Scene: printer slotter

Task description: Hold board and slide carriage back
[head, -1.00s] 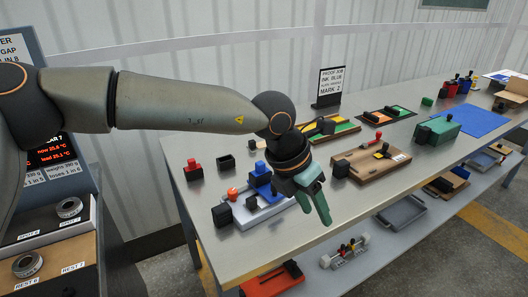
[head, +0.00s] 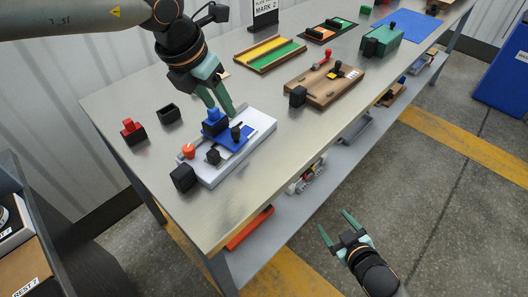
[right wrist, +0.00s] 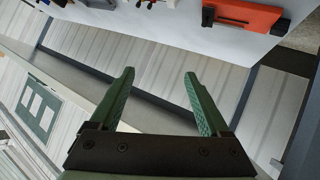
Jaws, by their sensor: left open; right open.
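A white board (head: 263,128) lies on the near left part of the metal table. On it sit a blue carriage plate (head: 237,139) with a raised blue block (head: 213,124), small black posts, an orange knob (head: 188,151) and a black block (head: 183,178) at its near left end. My left gripper (head: 222,111) is open and points down just behind the blue block; whether it touches is unclear. My right gripper (head: 336,229) is open and empty, in front of the table over the floor. In the right wrist view its fingers (right wrist: 159,76) are spread with nothing between them.
A red-and-black stamp (head: 133,131) and a black open box (head: 168,113) stand left of the board. A brown board (head: 322,88) and a yellow-green tray (head: 270,53) lie beyond. An orange item (head: 249,228) lies on the lower shelf.

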